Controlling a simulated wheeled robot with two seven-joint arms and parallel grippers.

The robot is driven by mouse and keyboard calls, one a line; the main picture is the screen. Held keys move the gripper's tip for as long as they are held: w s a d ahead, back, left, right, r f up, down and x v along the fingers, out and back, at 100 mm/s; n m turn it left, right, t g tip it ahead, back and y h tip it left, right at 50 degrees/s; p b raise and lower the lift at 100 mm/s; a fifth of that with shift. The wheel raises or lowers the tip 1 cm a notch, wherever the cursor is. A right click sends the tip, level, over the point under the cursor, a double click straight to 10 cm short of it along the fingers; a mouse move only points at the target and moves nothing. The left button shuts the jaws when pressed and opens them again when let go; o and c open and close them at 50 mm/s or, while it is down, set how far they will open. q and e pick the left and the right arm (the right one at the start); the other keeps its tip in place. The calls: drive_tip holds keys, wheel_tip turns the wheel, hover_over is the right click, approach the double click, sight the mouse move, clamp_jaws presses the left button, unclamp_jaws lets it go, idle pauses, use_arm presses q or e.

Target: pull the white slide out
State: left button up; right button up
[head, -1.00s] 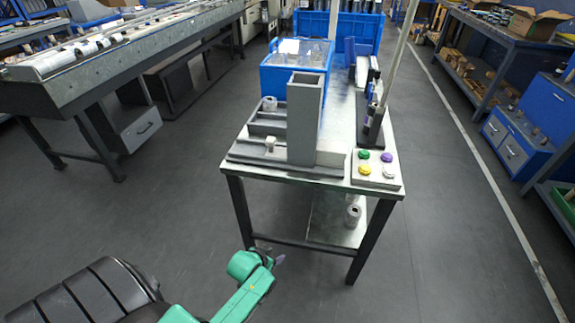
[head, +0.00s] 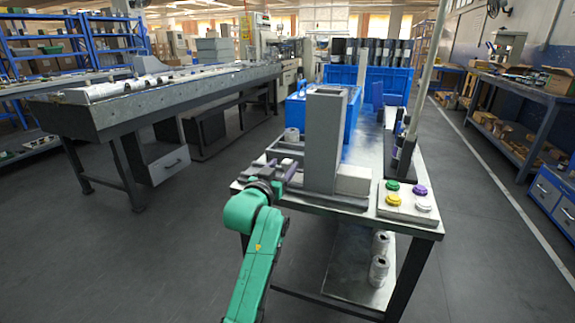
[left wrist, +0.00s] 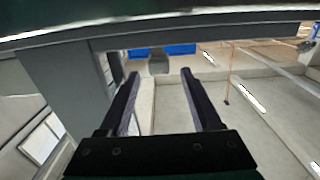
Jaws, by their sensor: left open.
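A grey upright tower (head: 323,140) stands on the small metal table. A white block (head: 353,180) shows at the right foot of the tower; I cannot tell how it joins it. A small pale knob (head: 288,163) sits left of the tower, partly hidden by my left gripper. My left gripper (head: 283,172) is at the table's left front edge, beside the tower's foot. In the left wrist view its two dark fingers (left wrist: 160,80) are apart, with a grey knob-like piece (left wrist: 158,62) past the tips, between them. My right gripper does not show.
A button box (head: 405,200) with green, purple, yellow and white buttons sits at the table's right front corner. A thin post (head: 427,75) rises behind it. A blue bin (head: 300,108) stands behind the tower. Rolls (head: 379,268) stand on the lower shelf.

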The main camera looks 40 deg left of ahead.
sight(285, 164)
use_arm(q)
drive_tip(key=x, duration=0.3)
drive_tip(key=shift+w+a, duration=0.1)
drive_tip(key=shift+w, duration=0.3)
clamp_jaws()
idle(1.1)
